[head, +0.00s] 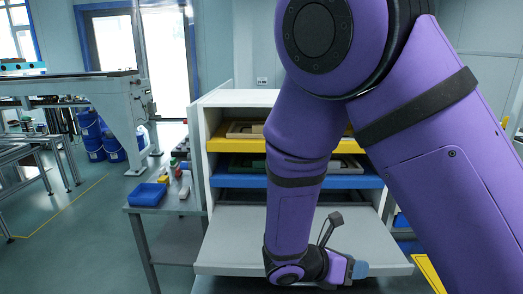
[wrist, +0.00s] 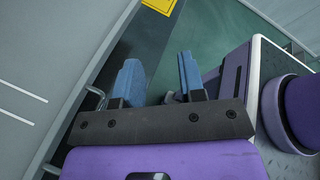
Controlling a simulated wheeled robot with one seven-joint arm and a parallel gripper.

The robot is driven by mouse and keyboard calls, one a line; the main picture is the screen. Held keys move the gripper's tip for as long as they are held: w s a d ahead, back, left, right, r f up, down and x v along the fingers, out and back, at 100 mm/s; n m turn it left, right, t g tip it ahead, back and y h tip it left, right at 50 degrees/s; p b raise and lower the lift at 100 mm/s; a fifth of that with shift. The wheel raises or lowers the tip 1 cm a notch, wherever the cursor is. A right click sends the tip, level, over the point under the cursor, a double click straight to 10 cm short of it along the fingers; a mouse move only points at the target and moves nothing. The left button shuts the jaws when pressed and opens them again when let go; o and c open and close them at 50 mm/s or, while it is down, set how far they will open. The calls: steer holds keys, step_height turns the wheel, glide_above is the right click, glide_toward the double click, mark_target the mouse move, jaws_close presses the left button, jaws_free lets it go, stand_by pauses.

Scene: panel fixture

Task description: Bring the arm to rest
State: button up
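My purple arm fills the right half of the head view and hangs down in front of the panel fixture (head: 225,240). My gripper (head: 362,269) is low, at the front edge of the fixture's grey lower shelf, its blue fingertip pointing right. In the wrist view my gripper (wrist: 160,80) has its two blue fingers apart, with only the floor seen between them. It holds nothing.
The fixture has a yellow shelf (head: 222,145) and a blue shelf (head: 228,181) with frames on them, partly hidden by my arm. A side table (head: 150,208) with a blue tray (head: 148,195) stands left. Open floor (head: 75,245) lies further left. A grey panel (wrist: 40,70) is close left of the fingers in the wrist view.

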steer(key=s+d+r+m+y, duration=0.3)
steer(key=s+r+m+y, duration=0.1)
steer(key=r+m, duration=0.4)
steer(key=s+d+r+m+t+y, duration=0.1)
steer(key=s+d+r+m+y, duration=0.2)
steer(key=r+m, duration=0.6)
steer(key=s+d+r+m+t+y, duration=0.1)
steer(key=s+d+r+m+y, duration=0.3)
steer(key=r+m, duration=0.5)
steer(key=s+y, duration=0.2)
steer(key=s, duration=0.1)
steer(key=shift+s, duration=0.35)
